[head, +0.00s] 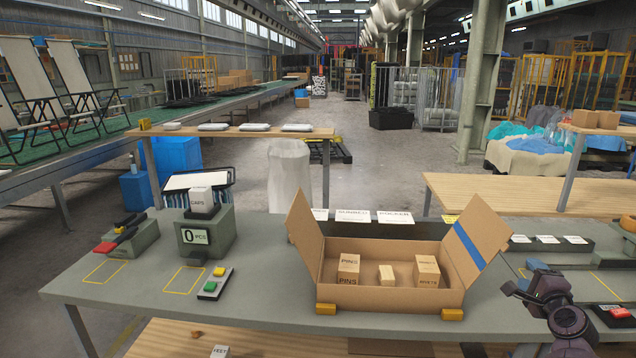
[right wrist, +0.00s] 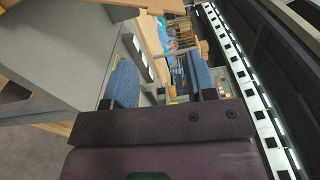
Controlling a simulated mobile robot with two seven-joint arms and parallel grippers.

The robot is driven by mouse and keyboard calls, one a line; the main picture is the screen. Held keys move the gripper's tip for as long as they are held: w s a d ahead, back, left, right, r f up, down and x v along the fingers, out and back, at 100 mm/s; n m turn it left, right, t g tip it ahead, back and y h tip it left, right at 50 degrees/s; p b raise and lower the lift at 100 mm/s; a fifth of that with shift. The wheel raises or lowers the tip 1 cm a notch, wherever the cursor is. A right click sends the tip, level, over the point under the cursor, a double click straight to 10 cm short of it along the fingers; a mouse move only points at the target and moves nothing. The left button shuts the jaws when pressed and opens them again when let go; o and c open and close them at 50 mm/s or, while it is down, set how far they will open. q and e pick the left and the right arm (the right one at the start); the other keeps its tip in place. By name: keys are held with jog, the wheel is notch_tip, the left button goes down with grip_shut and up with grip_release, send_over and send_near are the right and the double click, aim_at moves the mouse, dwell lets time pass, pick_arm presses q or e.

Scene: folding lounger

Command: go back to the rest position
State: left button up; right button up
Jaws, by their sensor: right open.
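My right gripper (head: 530,282) is in the lower right of the head view, above the right part of the grey workbench (head: 260,300). Its blue-padded fingers stand apart in the right wrist view (right wrist: 160,85), with nothing between them. The gripper is to the right of an open cardboard box (head: 385,297) and apart from it. My left gripper does not show in either view.
The box holds small cartons (head: 348,268). A grey counter unit (head: 205,232) and a two-button pad (head: 215,283) stand to its left. A button box (head: 618,314) sits near the right arm. A wooden shelf (head: 240,132) stands behind.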

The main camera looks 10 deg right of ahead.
jog(key=s+a+f+n+g+y, duration=0.1)
jog(key=s+a+f+n, duration=0.25)
jog(key=a+n, duration=0.6)
jog(key=s+a+f+n+y, duration=0.2)
jog(key=s+a+f+n, duration=0.15)
jog(key=a+n, duration=0.6)
jog(key=s+a+f+n+g, duration=0.1)
jog(key=s+a+f, duration=0.2)
jog(key=s+f, duration=0.2)
jog(key=s+a+f+n+g+y, duration=0.1)
jog(key=s+a+f, duration=0.3)
jog(key=s, duration=0.5)
jog(key=s+a+f+n+g, duration=0.2)
jog(key=s+a+f, duration=0.2)
jog(key=s+f, duration=0.2)
jog(key=shift+s+a+f+g+y, duration=0.15)
jog(key=shift+s+f+g+y, duration=0.2)
jog(key=shift+s, duration=0.35)
